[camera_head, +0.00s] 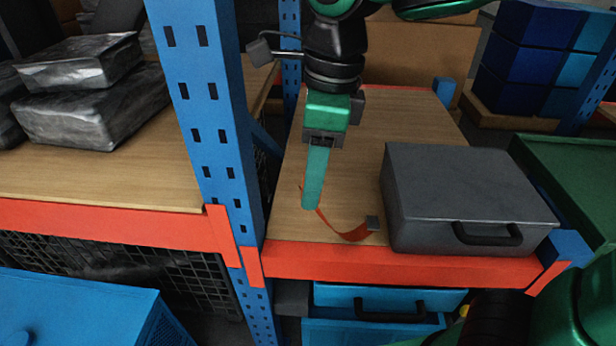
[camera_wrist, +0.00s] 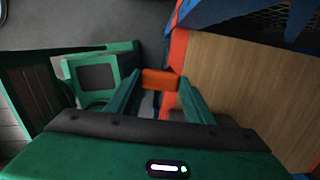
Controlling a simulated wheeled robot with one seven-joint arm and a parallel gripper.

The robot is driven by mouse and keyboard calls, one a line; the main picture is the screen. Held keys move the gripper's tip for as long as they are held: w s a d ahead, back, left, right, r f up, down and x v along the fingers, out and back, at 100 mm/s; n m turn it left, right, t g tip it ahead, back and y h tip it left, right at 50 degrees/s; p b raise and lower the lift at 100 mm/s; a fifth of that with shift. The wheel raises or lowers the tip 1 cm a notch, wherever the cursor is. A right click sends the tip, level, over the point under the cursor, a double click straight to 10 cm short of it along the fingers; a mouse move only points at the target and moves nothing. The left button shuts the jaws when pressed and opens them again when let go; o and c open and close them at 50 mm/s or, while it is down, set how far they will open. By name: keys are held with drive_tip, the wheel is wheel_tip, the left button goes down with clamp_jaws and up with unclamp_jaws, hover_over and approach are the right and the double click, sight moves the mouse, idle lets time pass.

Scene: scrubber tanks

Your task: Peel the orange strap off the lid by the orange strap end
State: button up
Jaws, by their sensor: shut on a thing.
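The orange strap (camera_head: 352,236) hangs in a curve from my gripper (camera_head: 312,206) in the head view. A small grey piece (camera_head: 373,223) is at its far end, just left of the grey case. The dark grey lid (camera_head: 465,175) is the case's flat top, and no orange shows on it. My gripper points down, left of the case near the shelf's front edge. In the wrist view its fingers (camera_wrist: 160,80) are shut on the orange strap end (camera_wrist: 160,78). I cannot tell whether the strap touches the shelf or the case.
A black handle (camera_head: 488,233) is on the case's front. The wooden shelf (camera_head: 370,125) is clear behind my gripper. A blue upright (camera_head: 205,110) stands to the left, and a red-orange beam (camera_head: 400,265) edges the shelf. Wrapped packages (camera_head: 90,105) lie on the left shelf.

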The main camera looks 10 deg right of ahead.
drive_tip(key=w+d, duration=0.3)
drive_tip(key=w, duration=0.4)
drive_tip(key=w+d, duration=0.4)
drive_tip(key=w, duration=0.3)
drive_tip(key=shift+w, duration=0.35)
idle(1.2)
idle(0.5)
drive_tip(key=shift+s+f, duration=0.1)
drive_tip(key=shift+f, duration=12.1)
